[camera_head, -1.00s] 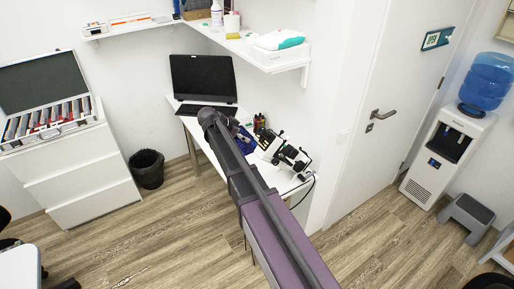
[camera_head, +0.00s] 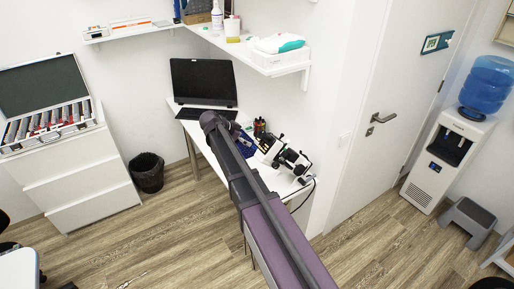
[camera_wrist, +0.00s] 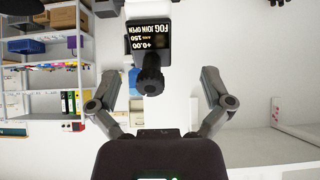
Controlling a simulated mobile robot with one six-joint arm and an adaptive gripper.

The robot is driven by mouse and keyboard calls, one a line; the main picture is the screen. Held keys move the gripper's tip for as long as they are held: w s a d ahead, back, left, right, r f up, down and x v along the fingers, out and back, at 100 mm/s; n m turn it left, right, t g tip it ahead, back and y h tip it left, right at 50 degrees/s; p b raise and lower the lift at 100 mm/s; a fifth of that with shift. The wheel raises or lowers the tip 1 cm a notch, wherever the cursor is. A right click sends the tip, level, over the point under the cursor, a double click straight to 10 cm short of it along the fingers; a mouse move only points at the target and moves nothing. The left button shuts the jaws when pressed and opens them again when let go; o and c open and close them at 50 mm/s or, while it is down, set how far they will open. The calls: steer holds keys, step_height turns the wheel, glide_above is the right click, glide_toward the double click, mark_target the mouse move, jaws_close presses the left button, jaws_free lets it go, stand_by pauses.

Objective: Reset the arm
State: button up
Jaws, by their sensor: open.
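My arm (camera_head: 258,200) reaches from the bottom edge over the floor to the white desk in the head view. Its far end (camera_head: 210,120) is in front of the black laptop. My gripper (camera_wrist: 160,85) shows in the wrist view with its two fingers wide apart, left and right. A black device with a lit text screen (camera_wrist: 150,38) and a dark knob (camera_wrist: 149,80) shows between the fingers; the text is upside down. I cannot tell how far it is from the fingers. I see nothing held. The gripper's fingers cannot be made out in the head view.
The desk (camera_head: 187,128) bears the laptop (camera_head: 204,82) and a white-and-black optical instrument (camera_head: 284,157). A wall shelf (camera_head: 262,68) hangs above. A black bin (camera_head: 147,172) and a white drawer unit (camera_head: 85,180) stand left. A water cooler (camera_head: 444,165) stands right.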

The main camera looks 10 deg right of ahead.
steer(key=shift+a+r, duration=0.1)
stand_by(0.4)
steer(key=p+v, duration=0.7)
steer(key=v, duration=0.2)
steer(key=shift+a+r, duration=0.2)
steer(key=shift+r, duration=0.1)
stand_by(0.6)
steer(key=s+d+f+n+g+y+b, duration=0.1)
steer(key=s+d+f+n+y+b, duration=0.1)
steer(key=s+f, duration=0.4)
steer(key=s+d+f+n+g+y+b, duration=0.1)
steer(key=s+d+f+n+y+b, duration=0.1)
steer(key=s+f+n+b, duration=0.4)
steer(key=s+d+f+n+y+b, duration=0.2)
steer(key=s+f+n+y+b, duration=0.2)
steer(key=s, duration=1)
steer(key=shift+s+d+f+n+g+y+b, duration=0.3)
steer(key=shift+d+f+n+g, duration=0.1)
steer(key=shift+f+n, duration=0.75)
